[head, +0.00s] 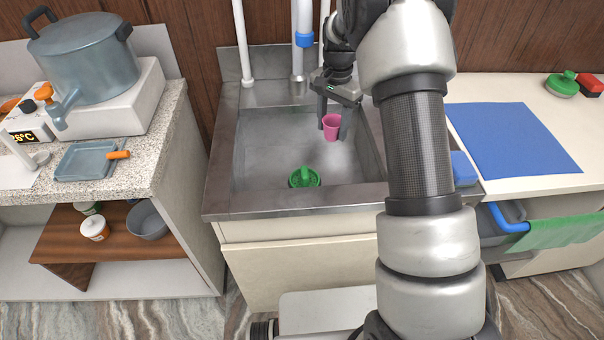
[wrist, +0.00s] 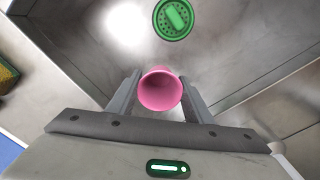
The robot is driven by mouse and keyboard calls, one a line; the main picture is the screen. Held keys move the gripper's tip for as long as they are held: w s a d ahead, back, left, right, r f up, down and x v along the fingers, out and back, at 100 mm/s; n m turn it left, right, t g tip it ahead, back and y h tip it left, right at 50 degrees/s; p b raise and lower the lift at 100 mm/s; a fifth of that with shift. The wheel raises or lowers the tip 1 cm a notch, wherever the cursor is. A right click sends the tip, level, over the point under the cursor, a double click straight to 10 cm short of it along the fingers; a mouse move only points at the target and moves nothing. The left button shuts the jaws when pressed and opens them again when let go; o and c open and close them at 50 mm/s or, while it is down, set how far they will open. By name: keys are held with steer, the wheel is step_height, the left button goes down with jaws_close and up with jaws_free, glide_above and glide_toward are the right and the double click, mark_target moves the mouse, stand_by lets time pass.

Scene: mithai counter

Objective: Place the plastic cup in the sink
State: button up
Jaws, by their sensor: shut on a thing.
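The pink plastic cup (head: 332,127) is between the fingers of my gripper (head: 331,122), inside the outline of the sink in the head view. The wrist view shows the cup (wrist: 160,90) with its open mouth facing the camera and a finger on each side. My gripper (wrist: 158,97) is shut on it. The steel sink (head: 262,150) has a deep basin under the cup. I cannot tell whether the cup touches the basin floor. The far right of the basin is partly hidden behind my arm.
A round green item (head: 304,178) lies in the basin near its front. A white pipe with a blue band (head: 304,39) stands behind the sink. A blue mat (head: 513,138) lies on the right counter. A steel pot (head: 84,58) stands on the left.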

step_height(320, 180, down, 2)
steer(key=shift+w+b, duration=0.15)
steer(key=shift+b, duration=0.4)
step_height(320, 180, down, 10)
steer(key=shift+r+b, duration=0.1)
steer(key=shift+b, duration=0.65)
steer(key=shift+f, duration=0.2)
steer(key=o, duration=1)
steer(key=shift+r, duration=0.1)
steer(key=shift+o, duration=0.2)
step_height(320, 180, up, 12)
steer(key=shift+r+p, duration=0.1)
steer(key=shift+p, duration=0.85)
